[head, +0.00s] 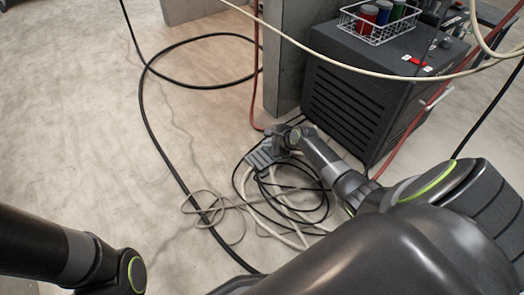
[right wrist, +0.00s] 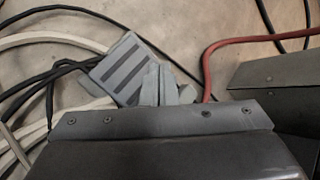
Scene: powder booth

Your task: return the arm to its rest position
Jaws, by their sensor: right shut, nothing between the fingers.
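My right arm reaches from the lower right over the floor, with its right gripper (right wrist: 160,84) low beside a grey slotted block (right wrist: 122,68). The right gripper's fingers are shut together with nothing between them. In the head view the block (head: 262,158) lies on the floor among cables, just by the gripper. I cannot tell whether the fingers touch it. My left arm enters at the lower left of the head view; its gripper is out of the picture.
A dark vented cabinet (head: 345,112) stands right beside the right arm, with a wire basket (head: 376,38) of cans on top. Tangled black and beige cables (head: 290,205) surround the block. A pale hose (head: 350,66) hangs across the upper right. Open floor lies left.

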